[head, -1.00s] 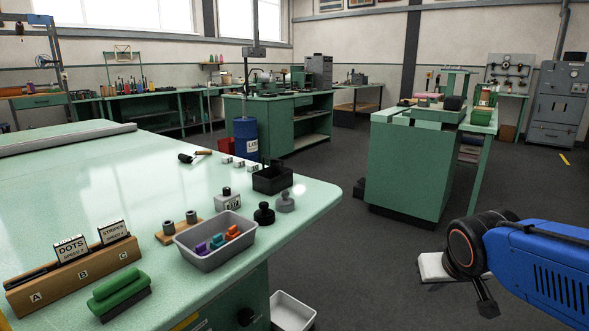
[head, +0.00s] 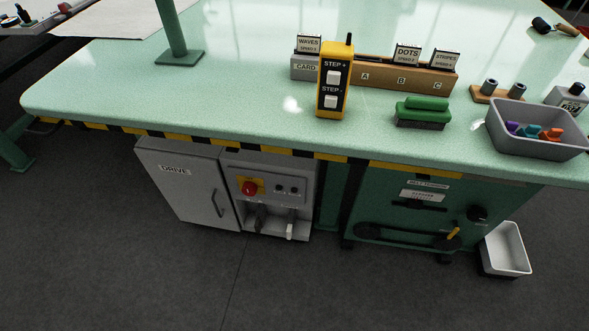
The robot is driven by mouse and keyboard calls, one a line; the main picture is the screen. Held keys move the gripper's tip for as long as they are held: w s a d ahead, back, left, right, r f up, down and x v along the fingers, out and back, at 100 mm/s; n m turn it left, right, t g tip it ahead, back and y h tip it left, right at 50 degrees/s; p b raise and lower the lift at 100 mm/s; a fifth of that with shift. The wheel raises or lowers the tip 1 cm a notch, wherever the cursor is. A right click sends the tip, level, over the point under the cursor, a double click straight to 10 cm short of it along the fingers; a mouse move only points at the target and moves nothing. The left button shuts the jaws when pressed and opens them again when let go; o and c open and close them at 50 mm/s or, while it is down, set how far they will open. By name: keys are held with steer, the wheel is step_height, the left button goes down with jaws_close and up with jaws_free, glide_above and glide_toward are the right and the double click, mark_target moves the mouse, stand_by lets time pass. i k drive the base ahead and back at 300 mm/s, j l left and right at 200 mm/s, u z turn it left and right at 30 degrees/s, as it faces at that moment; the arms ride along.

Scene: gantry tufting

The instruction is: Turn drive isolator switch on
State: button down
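A red rotary switch (head: 249,188) on a yellow plate sits on the grey panel (head: 290,180) under the table's front edge. I take it for the drive isolator; its on or off position is too small to read. Left of it is the closed grey cabinet door (head: 185,185) labelled DRIVE, with a dark handle. Two small dark round controls show right of the red switch. My gripper is not in view.
A pale green table (head: 200,100) with a striped front edge overhangs the panel. A yellow step pendant (head: 335,80), a card rack (head: 385,73), a green brush (head: 421,112) and a grey bin (head: 535,135) stand on it. A white tray (head: 507,248) is on the right. Dark floor in front is clear.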

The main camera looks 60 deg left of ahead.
mark_target(249, 189)
steer(key=u, duration=2.35)
steer(key=k+l, duration=0.25)
steer(key=l, duration=0.15)
steer(key=k+l, duration=0.2)
steer(key=l, duration=0.2)
steer(key=k+l, duration=0.25)
steer(key=l, duration=0.15)
